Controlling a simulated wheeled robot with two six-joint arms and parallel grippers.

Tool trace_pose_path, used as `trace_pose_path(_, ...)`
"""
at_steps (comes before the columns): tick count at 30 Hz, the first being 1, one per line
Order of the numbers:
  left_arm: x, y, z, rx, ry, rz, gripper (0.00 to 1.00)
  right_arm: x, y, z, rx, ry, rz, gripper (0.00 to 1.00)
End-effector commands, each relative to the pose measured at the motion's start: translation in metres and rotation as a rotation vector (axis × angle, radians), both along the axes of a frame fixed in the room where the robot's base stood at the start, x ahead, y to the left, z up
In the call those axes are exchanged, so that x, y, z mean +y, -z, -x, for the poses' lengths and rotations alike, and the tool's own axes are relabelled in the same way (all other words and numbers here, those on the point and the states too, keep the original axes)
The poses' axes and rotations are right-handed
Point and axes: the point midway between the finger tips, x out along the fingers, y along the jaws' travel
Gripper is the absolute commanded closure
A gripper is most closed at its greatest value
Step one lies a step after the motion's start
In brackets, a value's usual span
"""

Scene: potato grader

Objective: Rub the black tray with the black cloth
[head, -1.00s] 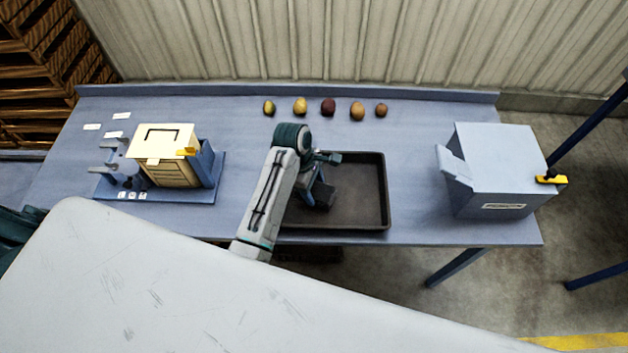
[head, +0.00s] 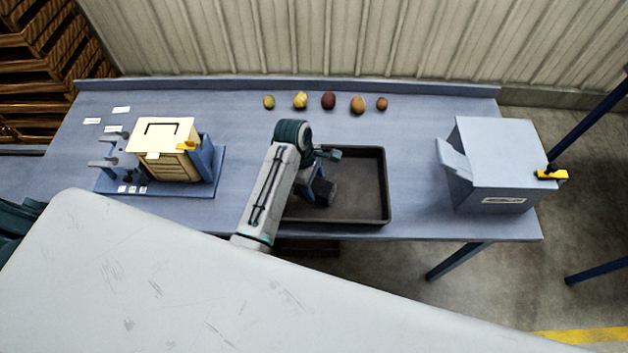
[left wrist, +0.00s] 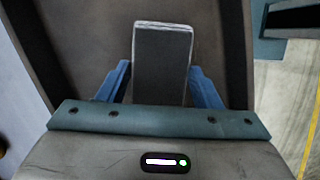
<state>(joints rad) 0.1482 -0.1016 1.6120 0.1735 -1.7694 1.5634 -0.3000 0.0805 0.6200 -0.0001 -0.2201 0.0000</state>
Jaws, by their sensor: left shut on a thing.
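The black tray (head: 362,188) lies on the bench, right of the middle, with a raised rim and a bare dark floor. My left gripper (head: 318,188) reaches down into its left half. It is shut on the black cloth (head: 323,194), a dark folded block. In the left wrist view the cloth (left wrist: 161,62) stands between the two blue fingers, over the tray's floor (left wrist: 90,45). I cannot tell for sure whether the cloth touches the floor. My left arm hides the tray's left side. My right gripper is not in view.
Several potatoes (head: 328,101) lie in a row behind the tray. A cream box (head: 165,155) on a blue base stands at the left, with white labels near it. A grey-blue bin (head: 495,165) stands at the right end of the bench (head: 415,120). The bench is clear between tray and bin.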

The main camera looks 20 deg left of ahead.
Motion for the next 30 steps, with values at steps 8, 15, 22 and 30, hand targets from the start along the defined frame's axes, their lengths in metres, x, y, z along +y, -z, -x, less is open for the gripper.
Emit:
trace_pose_path(8, 0.0, 0.006, 0.0, 0.0, 0.0, 0.0, 0.6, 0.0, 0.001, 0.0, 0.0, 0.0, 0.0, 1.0)
trace_pose_path(15, 0.0, 0.011, 0.0, -0.001, 0.0, 0.0, 0.6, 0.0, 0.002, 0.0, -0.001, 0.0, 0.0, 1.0)
trace_pose_path(22, 0.0, 0.015, 0.0, 0.0, 0.0, 0.0, 0.6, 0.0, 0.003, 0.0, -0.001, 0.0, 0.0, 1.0)
trace_pose_path(30, 0.009, 0.014, 0.002, 0.0, -0.001, -0.003, 0.6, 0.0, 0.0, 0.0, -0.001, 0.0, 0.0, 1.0)
